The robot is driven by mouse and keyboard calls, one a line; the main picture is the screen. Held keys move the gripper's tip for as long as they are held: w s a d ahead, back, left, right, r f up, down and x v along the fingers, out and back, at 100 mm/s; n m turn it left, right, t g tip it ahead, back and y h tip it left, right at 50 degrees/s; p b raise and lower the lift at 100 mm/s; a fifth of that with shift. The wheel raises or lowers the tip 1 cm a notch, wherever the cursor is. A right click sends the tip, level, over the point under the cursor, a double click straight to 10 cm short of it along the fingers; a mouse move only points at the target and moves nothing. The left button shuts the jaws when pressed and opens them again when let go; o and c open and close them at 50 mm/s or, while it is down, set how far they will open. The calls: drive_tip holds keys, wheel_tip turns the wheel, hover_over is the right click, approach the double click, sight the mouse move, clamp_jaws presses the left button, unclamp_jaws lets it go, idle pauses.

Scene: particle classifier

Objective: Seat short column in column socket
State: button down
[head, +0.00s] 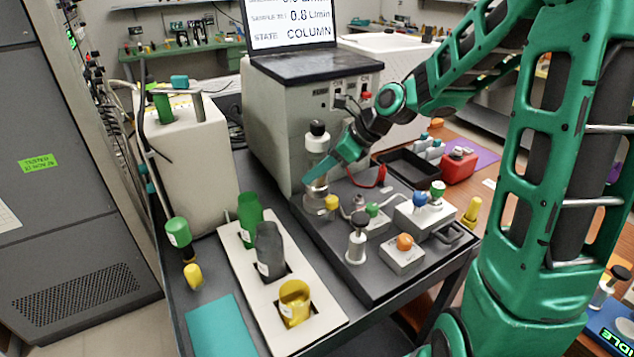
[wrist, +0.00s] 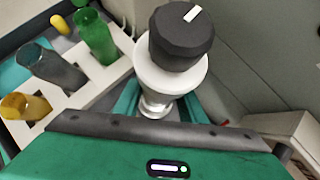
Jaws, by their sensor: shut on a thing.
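The short column, a white cylinder with a black cap (head: 316,143), stands upright at the front of the grey instrument. In the wrist view its black cap (wrist: 181,36) with a white mark fills the upper middle. My gripper (head: 318,178) is shut on its lower part, with green fingers on both sides in the wrist view (wrist: 158,108). A round metallic socket (head: 316,202) sits directly below the column on the dark platform. My fingers hide the column's lower end, so I cannot tell whether it is fully inside the socket.
A white rack (head: 318,329) holds green, grey and yellow containers to the left. A smaller white post with a black knob (head: 357,245) and valve blocks (head: 402,257) stand on the platform. The grey instrument (head: 275,125) rises close behind. A black tray (head: 405,165) lies right.

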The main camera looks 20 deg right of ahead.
sight(317, 181)
drive_tip(key=shift+f, duration=2)
drive_tip(key=c, duration=1.1)
unclamp_jaws()
drive_tip(key=shift+f, duration=0.1)
drive_tip(key=shift+d, duration=0.1)
drive_tip(key=v, duration=1.2)
drive_tip(key=s+d+f+n+g+h, duration=0.1)
drive_tip(key=s+d+n, duration=0.3)
drive_tip(key=s, duration=0.5)
drive_tip(key=s+d+f+n+g+h, duration=0.1)
drive_tip(key=s+d+n+g+h, duration=0.1)
drive_tip(key=s+n, duration=0.6)
drive_tip(key=s+d+f+n+g+h, duration=0.2)
drive_tip(key=s+d+n, duration=0.3)
drive_tip(key=s, duration=0.6)
drive_tip(key=shift+s+d+f+n+h, duration=0.15)
drive_tip(key=shift+n+h, duration=0.15)
drive_tip(key=shift+n, duration=0.25)
drive_tip(key=shift+d+r+n+h, duration=0.1)
drive_tip(key=shift+d+n+h, duration=0.15)
drive_tip(key=shift+n, duration=0.3)
